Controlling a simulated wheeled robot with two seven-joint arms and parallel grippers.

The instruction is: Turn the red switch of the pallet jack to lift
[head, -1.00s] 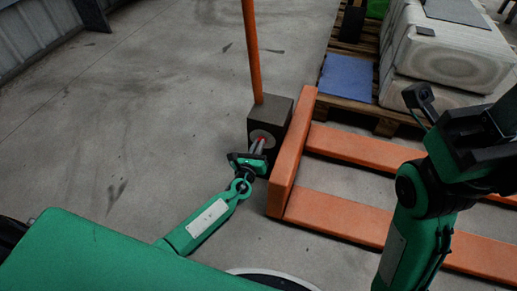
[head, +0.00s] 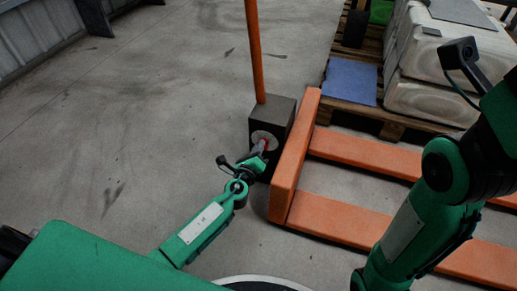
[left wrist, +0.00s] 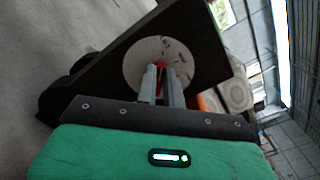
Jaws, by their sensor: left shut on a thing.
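The red switch (head: 265,143) sits on a round pale dial (head: 262,136) on the dark box (head: 282,108) of the pallet jack. In the left wrist view the switch (left wrist: 161,70) stands between my two finger tips, in front of the pale disc (left wrist: 140,62). My left gripper (head: 262,149) is shut on the switch, and its fingers hide part of it. In the left wrist view the box looks tilted relative to my gripper. My right arm comes in at the right, and its gripper fingers are out of the picture.
The jack's orange handle (head: 254,50) rises from the box. Its orange forks (head: 365,152) reach right. A wooden pallet (head: 388,127) carries pale wrapped sacks (head: 425,100) and a blue sheet (head: 349,80). The grey floor to the left is clear.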

